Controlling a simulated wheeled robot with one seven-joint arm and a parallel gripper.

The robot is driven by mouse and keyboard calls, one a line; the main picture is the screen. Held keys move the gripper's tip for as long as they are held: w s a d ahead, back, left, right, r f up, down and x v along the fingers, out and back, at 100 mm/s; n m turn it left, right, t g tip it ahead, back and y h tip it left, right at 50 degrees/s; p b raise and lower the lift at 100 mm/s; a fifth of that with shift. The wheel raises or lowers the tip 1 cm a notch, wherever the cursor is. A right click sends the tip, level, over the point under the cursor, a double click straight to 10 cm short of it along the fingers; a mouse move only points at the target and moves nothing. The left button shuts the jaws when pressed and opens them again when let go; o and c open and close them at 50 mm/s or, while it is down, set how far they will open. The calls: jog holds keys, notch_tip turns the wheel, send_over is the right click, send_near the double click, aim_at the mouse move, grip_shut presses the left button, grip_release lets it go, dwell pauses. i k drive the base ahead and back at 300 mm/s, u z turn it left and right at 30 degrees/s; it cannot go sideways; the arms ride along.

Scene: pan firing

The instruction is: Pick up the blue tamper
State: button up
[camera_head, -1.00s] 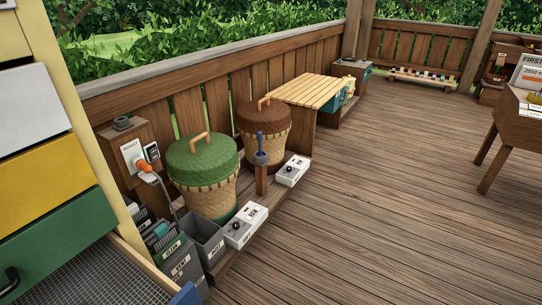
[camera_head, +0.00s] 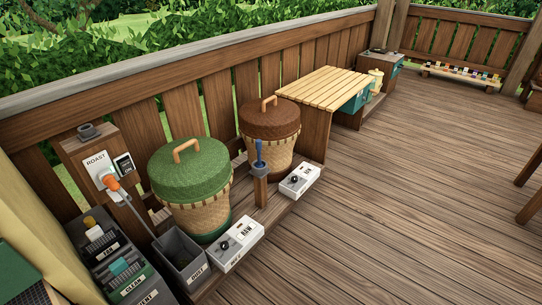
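A small blue tool (camera_head: 259,153), which looks like the tamper, stands upright in a holder on top of a short wooden post (camera_head: 261,188). The post is between the green-lidded basket (camera_head: 190,185) and the brown-lidded basket (camera_head: 270,130). Only its blue upper part shows; its lower end is hidden in the holder. My gripper is not in view.
White control boxes with black knobs (camera_head: 236,243) (camera_head: 299,180) sit on the low plank in front of the baskets. Grey bins (camera_head: 181,259) stand at the lower left. A slatted bench (camera_head: 325,86) is beyond the baskets. The deck (camera_head: 400,200) to the right is clear.

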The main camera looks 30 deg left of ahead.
aim_at(259, 141)
jog(key=u, duration=0.1)
jog(key=i, duration=1.2)
jog(key=u, duration=0.6)
jog(key=i, duration=1.15)
jog(key=u, duration=1.1)
jog(key=i, duration=0.8)
jog(key=u, duration=0.4)
